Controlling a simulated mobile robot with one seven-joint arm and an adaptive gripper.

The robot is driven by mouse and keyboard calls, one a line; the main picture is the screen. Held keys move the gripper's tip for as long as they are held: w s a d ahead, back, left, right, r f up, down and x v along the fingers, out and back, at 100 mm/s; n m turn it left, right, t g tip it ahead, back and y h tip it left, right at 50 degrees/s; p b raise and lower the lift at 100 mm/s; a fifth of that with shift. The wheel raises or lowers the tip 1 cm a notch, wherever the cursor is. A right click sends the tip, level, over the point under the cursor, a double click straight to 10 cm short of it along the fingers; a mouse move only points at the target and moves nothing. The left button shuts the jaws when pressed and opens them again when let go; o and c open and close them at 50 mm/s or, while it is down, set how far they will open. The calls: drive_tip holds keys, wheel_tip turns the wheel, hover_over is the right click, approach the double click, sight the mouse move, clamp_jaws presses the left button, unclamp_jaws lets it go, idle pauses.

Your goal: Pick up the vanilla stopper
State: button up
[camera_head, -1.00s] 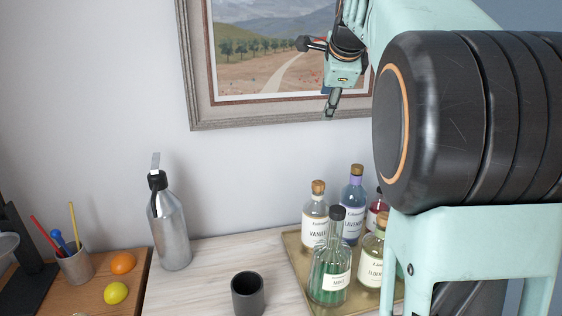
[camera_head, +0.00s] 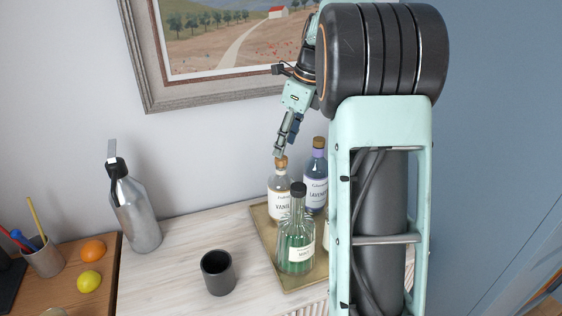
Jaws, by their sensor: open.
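The vanilla stopper (camera_head: 281,163) is a cork-brown cap on top of the vanilla bottle (camera_head: 279,205), a clear bottle with a white label. The bottle stands upright on a gold tray (camera_head: 262,236). My gripper (camera_head: 279,151) is open and points down just above the stopper. Its fingertips look very near or at the top of the stopper; I cannot tell whether they touch it.
A green mint bottle (camera_head: 296,248) with a black cap stands in front. A lavender bottle (camera_head: 315,182) stands to the right. My arm hides the tray's right side. A dark cup (camera_head: 218,272) and a metal bottle (camera_head: 136,212) stand left.

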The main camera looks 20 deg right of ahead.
sight(283, 158)
drive_tip(key=x, duration=0.5)
drive_tip(key=shift+w+d, duration=0.1)
drive_tip(key=shift+d, duration=0.1)
drive_tip(key=c, duration=0.9)
